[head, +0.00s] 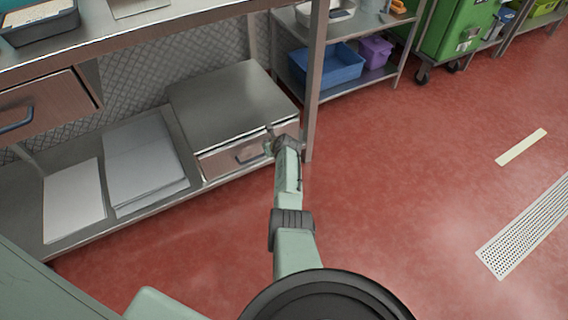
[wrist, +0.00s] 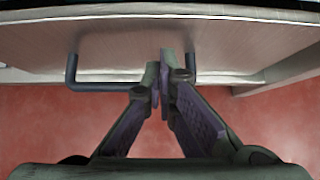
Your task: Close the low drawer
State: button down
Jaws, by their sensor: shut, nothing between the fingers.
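The low drawer (head: 228,157) sits at the right end of the lower steel shelf, under a flat steel top. Its front looks close to the housing, but I cannot tell whether a small gap stays. A dark bar handle shows on its front, and also in the wrist view (wrist: 72,72). My gripper (head: 270,135) is at the right part of the drawer front. In the wrist view my gripper (wrist: 159,62) has its fingertips together, with nothing between them, in front of the drawer front (wrist: 210,45) between the handle's ends. I cannot tell whether they touch it.
An upper drawer (head: 50,108) with a dark handle stands out at the left. White boards (head: 145,165) lie on the lower shelf (head: 200,195). A table leg (head: 313,90) stands just right of my gripper. A blue bin (head: 335,66) is behind it.

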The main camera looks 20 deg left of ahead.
jog(key=d+f+p+v, duration=0.1)
jog(key=p+v, duration=0.3)
jog(key=v, duration=0.7)
jog(key=shift+s, duration=0.3)
